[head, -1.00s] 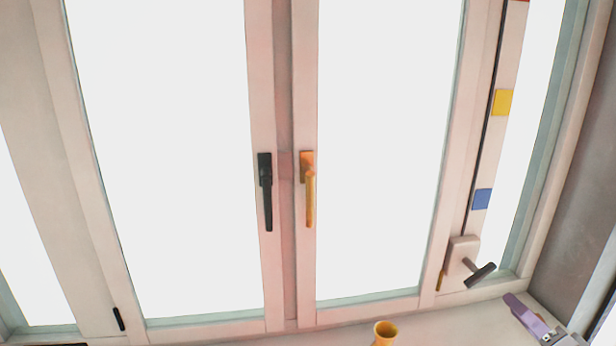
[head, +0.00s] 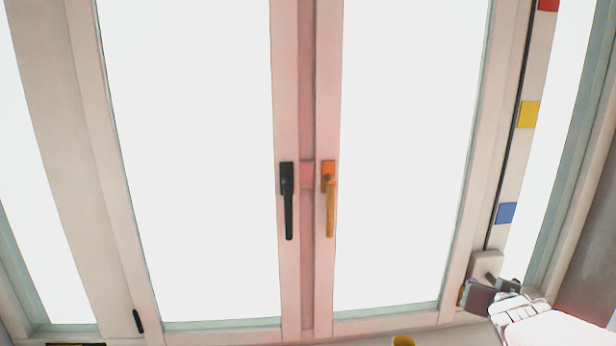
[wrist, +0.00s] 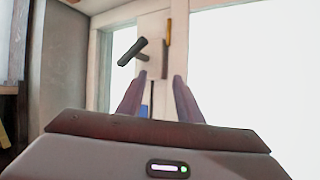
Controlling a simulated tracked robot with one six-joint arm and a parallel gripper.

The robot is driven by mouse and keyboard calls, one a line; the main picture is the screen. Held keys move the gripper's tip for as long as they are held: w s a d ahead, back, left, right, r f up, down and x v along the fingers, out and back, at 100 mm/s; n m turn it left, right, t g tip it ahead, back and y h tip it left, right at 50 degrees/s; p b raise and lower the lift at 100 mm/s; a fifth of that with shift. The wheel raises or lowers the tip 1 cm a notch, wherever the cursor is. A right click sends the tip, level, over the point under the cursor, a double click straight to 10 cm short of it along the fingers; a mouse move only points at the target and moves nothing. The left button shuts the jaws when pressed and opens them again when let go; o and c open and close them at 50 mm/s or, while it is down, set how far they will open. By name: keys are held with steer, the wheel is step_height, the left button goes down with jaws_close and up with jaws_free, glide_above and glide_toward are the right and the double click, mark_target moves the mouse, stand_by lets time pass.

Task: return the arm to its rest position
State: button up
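My gripper (head: 496,291) is in the lower right of the head view, in front of the dark-handled lock on the right window frame. In the wrist view my gripper (wrist: 158,82) has two purple-grey fingers standing apart with nothing between them. The lock's dark lever (wrist: 132,51) and its pale plate (wrist: 150,62) show beyond the fingertips. The fingers look apart from the lever. My pinkish-white arm (head: 550,328) reaches in from the lower right corner.
Tall white-framed windows fill the head view, with a black handle (head: 288,200) and an orange handle (head: 330,198) near the centre. A yellow cup (head: 403,341) is cut off at the bottom edge. Red, yellow (head: 528,114) and blue (head: 506,213) squares line the right frame.

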steer(key=s+a+f+n+g+y, duration=0.1)
steer(key=s+a+n+g+y, duration=0.1)
steer(key=s+a, duration=0.4)
steer(key=s+a+f+n+g+y, duration=0.1)
steer(key=s+a, duration=0.4)
steer(key=a, duration=0.6)
steer(key=s+a+f+n+g+y, duration=0.1)
steer(key=s+a+n+g+y, duration=0.1)
steer(key=s+a, duration=0.4)
steer(key=a+n, duration=0.1)
steer(key=a, duration=0.2)
steer(key=shift+s+a+g+y, duration=0.15)
steer(key=shift+s+g+y, duration=0.15)
steer(key=shift+g+y, duration=0.1)
